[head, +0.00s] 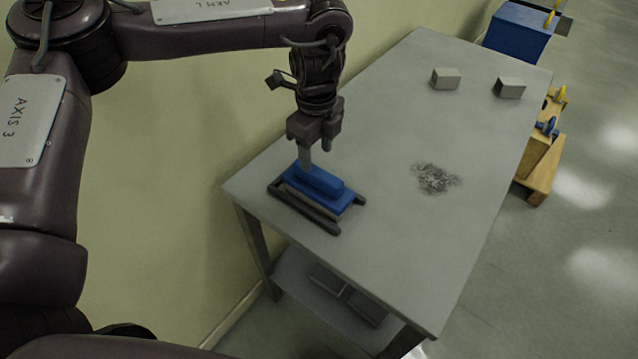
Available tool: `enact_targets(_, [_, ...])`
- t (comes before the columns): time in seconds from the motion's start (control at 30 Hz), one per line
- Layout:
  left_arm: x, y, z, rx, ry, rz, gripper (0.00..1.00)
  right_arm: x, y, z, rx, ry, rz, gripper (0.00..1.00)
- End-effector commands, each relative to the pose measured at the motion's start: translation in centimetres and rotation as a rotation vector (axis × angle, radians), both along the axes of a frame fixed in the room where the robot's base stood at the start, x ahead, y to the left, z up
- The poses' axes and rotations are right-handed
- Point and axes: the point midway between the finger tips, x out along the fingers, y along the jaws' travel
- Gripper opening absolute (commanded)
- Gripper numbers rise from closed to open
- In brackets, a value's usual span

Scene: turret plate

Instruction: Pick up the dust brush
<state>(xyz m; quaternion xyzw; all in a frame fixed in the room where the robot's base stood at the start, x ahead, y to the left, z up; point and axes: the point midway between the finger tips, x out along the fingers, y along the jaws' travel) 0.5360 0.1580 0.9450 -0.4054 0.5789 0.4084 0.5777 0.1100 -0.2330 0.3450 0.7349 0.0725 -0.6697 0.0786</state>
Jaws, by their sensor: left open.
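The blue dust brush (321,183) lies in a dark low holder (303,209) near the left edge of the grey table. My left gripper (305,165) points down at the back-left end of the brush, with its jaws open. One finger shows close to the brush; the other finger is hidden, so I cannot tell whether the jaws straddle it or touch it. My right gripper is not in view.
The grey table (390,128) carries a patch of dark debris (435,178) and two small grey blocks (445,79) (510,88) farther back. A blue box (517,33) and a wooden rack (541,150) stand beyond the table. The table's front part is clear.

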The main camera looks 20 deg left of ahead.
Motion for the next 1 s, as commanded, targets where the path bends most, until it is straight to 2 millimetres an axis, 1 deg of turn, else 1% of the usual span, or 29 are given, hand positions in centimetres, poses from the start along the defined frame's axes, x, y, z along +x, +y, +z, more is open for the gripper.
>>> enact_targets(0.27, [-0.8, -0.5, -3.5, 0.000, 0.001, -0.004, 0.51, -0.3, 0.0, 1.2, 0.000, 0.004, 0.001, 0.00])
enact_targets(0.3, [-0.8, -0.5, -4.2, 0.000, 0.001, -0.003, 0.51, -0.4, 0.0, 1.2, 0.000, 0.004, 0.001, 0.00])
enact_targets(0.4, [-0.8, -0.5, -5.4, -0.001, 0.000, -0.003, 0.51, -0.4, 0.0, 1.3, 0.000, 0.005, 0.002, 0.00])
enact_targets(0.5, [-0.8, -0.5, -5.9, -0.001, -0.001, -0.003, 0.51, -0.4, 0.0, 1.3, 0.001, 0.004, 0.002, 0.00])
enact_targets(0.7, [-0.7, -0.5, -6.0, -0.002, -0.002, -0.003, 0.51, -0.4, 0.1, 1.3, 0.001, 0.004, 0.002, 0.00])
enact_targets(1.0, [-0.7, -0.5, -6.0, -0.002, -0.002, -0.003, 0.12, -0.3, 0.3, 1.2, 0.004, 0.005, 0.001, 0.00])
